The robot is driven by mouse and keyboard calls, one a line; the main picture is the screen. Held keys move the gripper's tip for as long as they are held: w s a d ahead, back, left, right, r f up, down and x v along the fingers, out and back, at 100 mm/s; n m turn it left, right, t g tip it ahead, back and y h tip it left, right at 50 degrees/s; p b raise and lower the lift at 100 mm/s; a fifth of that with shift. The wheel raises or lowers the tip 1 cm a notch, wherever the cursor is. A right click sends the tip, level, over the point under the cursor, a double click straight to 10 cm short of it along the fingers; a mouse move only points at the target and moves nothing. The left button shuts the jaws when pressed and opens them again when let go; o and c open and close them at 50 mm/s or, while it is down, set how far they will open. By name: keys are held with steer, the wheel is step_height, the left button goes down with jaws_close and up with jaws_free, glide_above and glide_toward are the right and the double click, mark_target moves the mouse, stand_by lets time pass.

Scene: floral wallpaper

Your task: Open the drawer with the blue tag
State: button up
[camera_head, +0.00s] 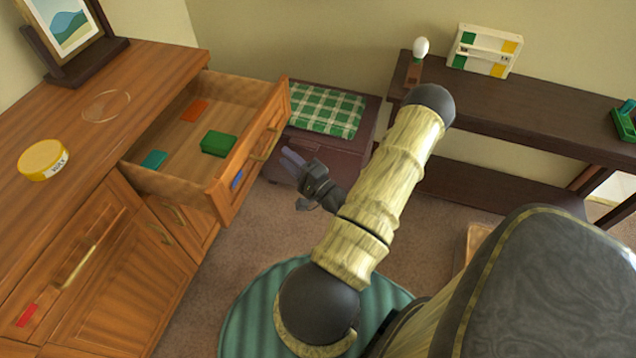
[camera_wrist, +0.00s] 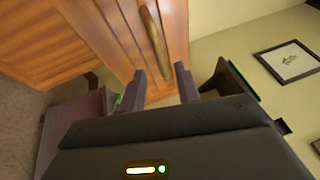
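The drawer (camera_head: 228,205) with the blue tag (camera_head: 237,180) is pulled well out of the wooden cabinet. Inside it lie a green box (camera_head: 218,144), a teal piece (camera_head: 154,159) and an orange-red piece (camera_head: 194,111). Its brass handle (camera_head: 264,146) is on the front and a brass handle also shows in the wrist view (camera_wrist: 153,40). My gripper (camera_head: 290,157) is just in front of the drawer front, to the right of the handle. In the wrist view its two fingers (camera_wrist: 163,84) are apart with nothing between them, and the handle lies beyond their tips.
Another drawer with a red tag (camera_head: 26,315) is shut at the lower left. A yellow tin (camera_head: 43,159) and a picture frame (camera_head: 68,35) stand on the cabinet top. A dark chest with a green checked cloth (camera_head: 327,110) stands behind my gripper. A dark shelf (camera_head: 540,110) is at right.

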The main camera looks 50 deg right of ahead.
steer(key=s+f, duration=0.2)
steer(key=s, duration=0.8)
steer(key=shift+s+a, duration=0.25)
steer(key=shift+s, duration=0.1)
